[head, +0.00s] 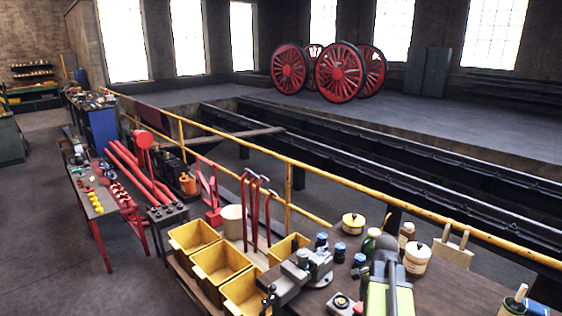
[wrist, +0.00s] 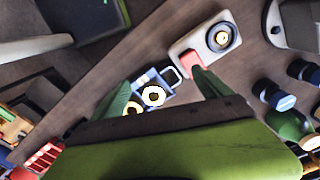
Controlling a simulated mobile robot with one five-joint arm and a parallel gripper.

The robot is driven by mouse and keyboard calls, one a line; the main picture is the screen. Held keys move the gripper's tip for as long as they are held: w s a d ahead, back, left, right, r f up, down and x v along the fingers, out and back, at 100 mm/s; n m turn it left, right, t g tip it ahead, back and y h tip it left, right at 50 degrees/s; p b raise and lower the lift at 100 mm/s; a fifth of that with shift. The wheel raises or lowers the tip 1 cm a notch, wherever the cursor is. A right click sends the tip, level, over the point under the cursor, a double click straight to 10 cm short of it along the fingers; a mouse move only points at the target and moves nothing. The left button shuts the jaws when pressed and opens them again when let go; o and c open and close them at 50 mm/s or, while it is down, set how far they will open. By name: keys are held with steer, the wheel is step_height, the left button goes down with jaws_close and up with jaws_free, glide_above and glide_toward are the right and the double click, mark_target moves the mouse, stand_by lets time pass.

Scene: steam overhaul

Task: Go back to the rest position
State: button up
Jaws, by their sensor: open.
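My gripper (wrist: 158,72) shows in the wrist view with its two green fingers spread apart and nothing clamped between them. It is above a dark brown bench top (wrist: 110,65). A small blue object with a pale ring (wrist: 152,92) shows in the gap between the fingers, partly hidden by the gripper body. A white block with a round dial and a red part (wrist: 215,40) lies just beyond the right finger. In the head view my lime and grey arm reaches over the bench at the bottom, and the fingers cannot be made out clearly.
Open floor (head: 70,255) lies to the left.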

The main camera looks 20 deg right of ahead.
steer(key=w+a+n, duration=0.3)
steer(key=a+n, duration=0.3)
steer(key=a, duration=0.6)
steer(key=w+a+n, duration=0.3)
steer(key=a+n, duration=0.3)
steer(key=a, duration=0.7)
steer(key=w+a+n, duration=0.3)
steer(key=a+n, duration=0.4)
steer(key=a, duration=0.5)
steer(key=f+b, duration=0.5)
steer(key=shift+w+d+f+b, duration=0.15)
steer(key=shift+w+f+b, duration=0.05)
steer(key=shift+f+b, duration=0.2)
